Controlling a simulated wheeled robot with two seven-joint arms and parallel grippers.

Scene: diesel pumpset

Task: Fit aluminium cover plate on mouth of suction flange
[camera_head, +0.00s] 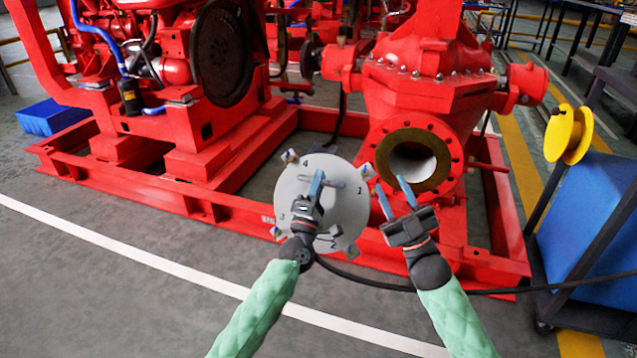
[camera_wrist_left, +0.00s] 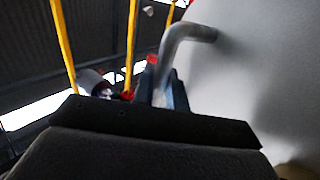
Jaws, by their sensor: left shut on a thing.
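The aluminium cover plate (camera_head: 345,205) is a round grey disc with numbered marks, small clamps around its rim and a bar handle. My left gripper (camera_head: 317,184) is shut on the plate's handle (camera_head: 330,180) and holds the plate up, left of the suction flange. In the left wrist view the bent handle (camera_wrist_left: 185,38) runs down to the fingers, beside the plate's grey face (camera_wrist_left: 255,75). The suction flange (camera_head: 445,160) is a red ring with bolt holes around an open, uncovered mouth. My right gripper (camera_head: 393,196) is open and empty, in front of and below the flange.
The red pump body (camera_head: 430,85) stands above the flange on a red base frame (camera_head: 130,190). A red engine (camera_head: 190,60) is at left. A blue cart (camera_head: 590,215) with a yellow reel (camera_head: 568,133) is at right. A black cable (camera_head: 480,291) crosses low in front.

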